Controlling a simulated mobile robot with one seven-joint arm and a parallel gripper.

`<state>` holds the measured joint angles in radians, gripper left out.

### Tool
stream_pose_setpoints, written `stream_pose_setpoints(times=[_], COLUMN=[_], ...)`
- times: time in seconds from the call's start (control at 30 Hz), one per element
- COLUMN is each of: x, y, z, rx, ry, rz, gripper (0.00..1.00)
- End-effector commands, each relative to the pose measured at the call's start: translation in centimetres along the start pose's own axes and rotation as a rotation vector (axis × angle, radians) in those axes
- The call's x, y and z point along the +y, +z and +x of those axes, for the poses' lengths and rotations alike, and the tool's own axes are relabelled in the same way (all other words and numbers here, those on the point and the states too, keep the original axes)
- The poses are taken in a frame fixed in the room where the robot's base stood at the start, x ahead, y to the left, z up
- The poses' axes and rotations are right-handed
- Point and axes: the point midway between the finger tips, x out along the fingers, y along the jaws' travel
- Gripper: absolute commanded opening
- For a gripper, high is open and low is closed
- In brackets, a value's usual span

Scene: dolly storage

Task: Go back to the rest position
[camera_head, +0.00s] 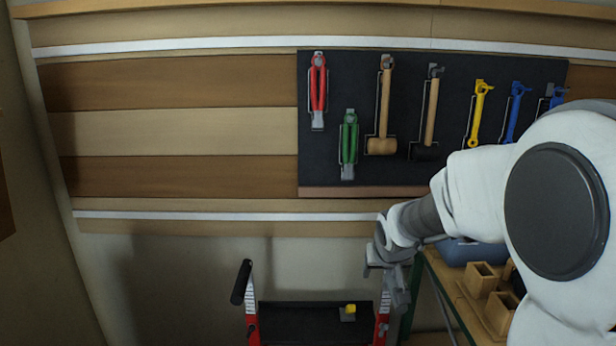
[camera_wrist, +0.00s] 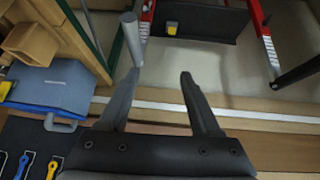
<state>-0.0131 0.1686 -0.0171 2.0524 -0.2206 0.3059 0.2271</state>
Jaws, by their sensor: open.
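My gripper (camera_wrist: 160,92) shows in the wrist view with its two fingers spread apart and nothing between them. In the head view my gripper (camera_head: 388,284) hangs at the end of my white arm, beside the right upright of the dolly and left of the workbench. The dolly (camera_head: 252,325) has red side rails, a dark platform and a dark handle at its left. A small yellow and grey item (camera_head: 348,313) rests on the platform; it also shows in the wrist view (camera_wrist: 172,28). My arm hides part of the workbench and the lower right of the pegboard.
A black tool board (camera_head: 340,85) on the wall holds pliers, hammers and wrenches. A wooden workbench (camera_head: 446,282) at the right carries a blue toolbox (camera_head: 470,252) and wooden holders (camera_head: 482,278). The floor area left of the dolly looks clear.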

Motion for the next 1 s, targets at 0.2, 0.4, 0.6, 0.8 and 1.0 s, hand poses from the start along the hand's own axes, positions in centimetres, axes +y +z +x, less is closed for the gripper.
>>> stream_pose_setpoints(times=[0.2, 0.4, 0.6, 0.8, 1.0], x=[0.7, 1.0, 1.0, 0.9, 0.6], y=[1.9, 4.8, 8.4, 12.5, 15.9], z=[-7.5, -13.3, -18.4, -22.5, -24.9], rx=[-0.021, -0.047, -0.073, -0.099, -0.121], ry=[0.004, -0.002, -0.016, -0.039, -0.06], rz=[0.005, 0.005, 0.001, -0.007, -0.017], gripper=[0.65, 0.65, 0.65, 0.65, 0.65])
